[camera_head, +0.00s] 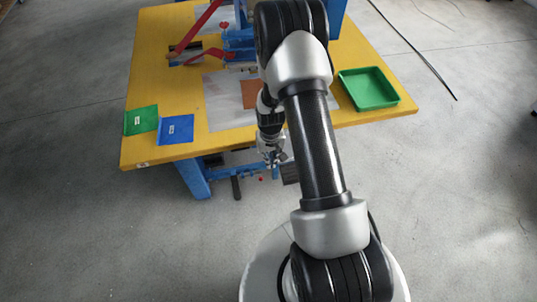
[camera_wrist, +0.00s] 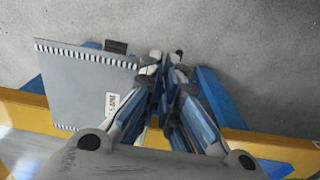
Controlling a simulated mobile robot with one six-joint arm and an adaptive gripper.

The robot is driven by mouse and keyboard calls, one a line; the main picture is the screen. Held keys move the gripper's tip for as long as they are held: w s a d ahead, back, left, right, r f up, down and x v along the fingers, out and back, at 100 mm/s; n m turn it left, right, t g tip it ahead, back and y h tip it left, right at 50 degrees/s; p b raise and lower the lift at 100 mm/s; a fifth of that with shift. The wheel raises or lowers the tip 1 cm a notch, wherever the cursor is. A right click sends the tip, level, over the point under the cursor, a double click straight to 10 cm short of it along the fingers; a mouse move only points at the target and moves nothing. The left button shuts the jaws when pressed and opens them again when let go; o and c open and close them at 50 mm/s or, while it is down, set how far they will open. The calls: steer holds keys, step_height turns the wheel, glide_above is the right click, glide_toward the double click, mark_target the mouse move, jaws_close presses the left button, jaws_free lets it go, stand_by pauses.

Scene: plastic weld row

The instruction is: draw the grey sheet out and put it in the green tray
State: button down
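The grey sheet (camera_wrist: 82,85), with a striped edge and a white label, sits left of my gripper in the wrist view, overlapping the yellow table edge. Its right side runs behind my left finger. In the head view a dark grey piece (camera_head: 290,173) beside my gripper may be this sheet; the arm hides most of it. My gripper (camera_wrist: 167,65) has its fingers close together with a narrow gap and nothing clearly between them. In the head view my gripper (camera_head: 274,158) is just off the table's front edge. The green tray (camera_head: 394,101) is empty at the table's right.
The yellow table (camera_head: 150,91) carries a green labelled sheet (camera_head: 141,120) and a blue labelled sheet (camera_head: 176,129) at front left. A pale sheet with an orange patch (camera_head: 249,95) lies mid-table. Red strips and blue machinery stand behind. Blue legs are below; open floor surrounds the front.

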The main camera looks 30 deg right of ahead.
steer(key=s+a, duration=0.4)
steer(key=s, duration=0.9)
steer(key=shift+s+p, duration=0.3)
steer(key=shift+p, duration=0.05)
